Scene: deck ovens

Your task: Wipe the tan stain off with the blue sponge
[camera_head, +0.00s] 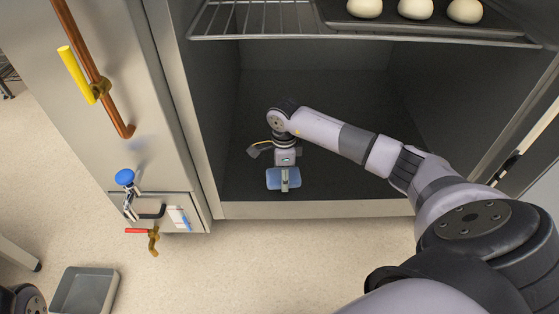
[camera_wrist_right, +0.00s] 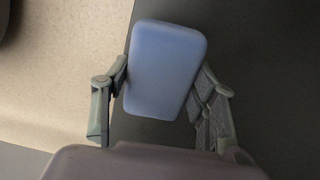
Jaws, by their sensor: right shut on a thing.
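The blue sponge (camera_head: 275,181) is in my right gripper (camera_head: 285,180), low inside the open oven chamber, close to its front edge. In the right wrist view the sponge (camera_wrist_right: 165,70) sits between the two fingers, tilted. It is over or on the dark chamber floor (camera_head: 340,181); I cannot tell whether it touches. I cannot make out the tan stain in either view. My left gripper is not in view.
A wire rack (camera_head: 258,27) and a dark tray (camera_head: 440,34) with dough balls (camera_head: 415,8) are above my right arm. Side walls bound the chamber. A grey bin (camera_head: 84,291) is on the floor.

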